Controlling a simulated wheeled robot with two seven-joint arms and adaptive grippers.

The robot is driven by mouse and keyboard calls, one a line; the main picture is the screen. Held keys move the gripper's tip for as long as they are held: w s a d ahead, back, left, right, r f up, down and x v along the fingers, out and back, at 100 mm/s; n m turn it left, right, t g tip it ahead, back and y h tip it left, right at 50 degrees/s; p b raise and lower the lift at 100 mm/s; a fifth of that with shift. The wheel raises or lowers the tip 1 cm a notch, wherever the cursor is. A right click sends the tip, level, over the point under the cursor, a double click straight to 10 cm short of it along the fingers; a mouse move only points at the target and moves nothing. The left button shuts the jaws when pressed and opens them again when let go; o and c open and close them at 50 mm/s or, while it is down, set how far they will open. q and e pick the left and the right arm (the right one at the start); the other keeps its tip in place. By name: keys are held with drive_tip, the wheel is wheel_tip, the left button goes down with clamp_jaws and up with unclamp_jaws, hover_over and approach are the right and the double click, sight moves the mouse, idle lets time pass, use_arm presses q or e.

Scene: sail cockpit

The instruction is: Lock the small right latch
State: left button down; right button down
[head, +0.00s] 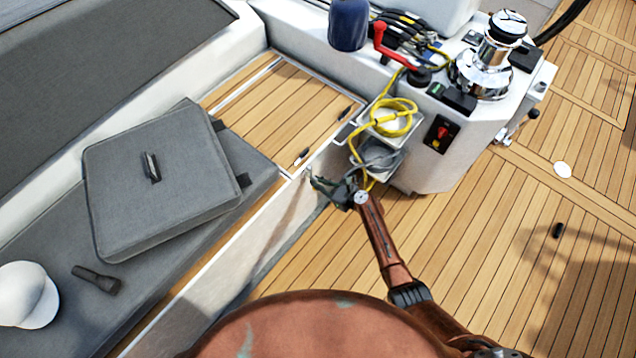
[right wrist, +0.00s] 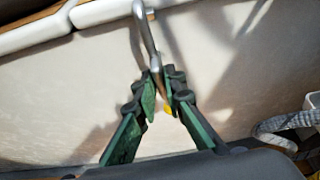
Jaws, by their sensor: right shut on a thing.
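The small right latch (right wrist: 147,35) is a bent metal piece at the top edge of the white locker side in the right wrist view. In the head view the latch (head: 308,172) is tiny, at the near right corner of the teak locker lid (head: 270,115). My right gripper (head: 335,186) is beside it. In the right wrist view my right gripper (right wrist: 160,90) has its green-padded fingers closed around the lower end of the latch. The fingertips hide that end. My left gripper is out of view.
A grey cushion (head: 155,180) lies on the seat left of the lid, with a flashlight (head: 96,280) and white cap (head: 27,294) nearby. Yellow rope (head: 393,117) hangs in a bin behind my gripper. The winch (head: 490,65) stands at back right.

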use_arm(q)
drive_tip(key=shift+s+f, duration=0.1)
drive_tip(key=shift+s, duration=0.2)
use_arm(e)
drive_tip(key=shift+d+f+m, duration=0.1)
drive_tip(key=shift+f+m, duration=0.05)
drive_tip(key=shift+m, duration=0.15)
drive_tip(key=c, duration=2)
unclamp_jaws()
drive_tip(key=shift+c, duration=0.2)
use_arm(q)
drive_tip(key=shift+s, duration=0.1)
use_arm(e)
drive_tip(key=v, duration=1.2)
drive_tip(key=shift+w+d, duration=0.1)
drive_tip(key=shift+w, duration=0.05)
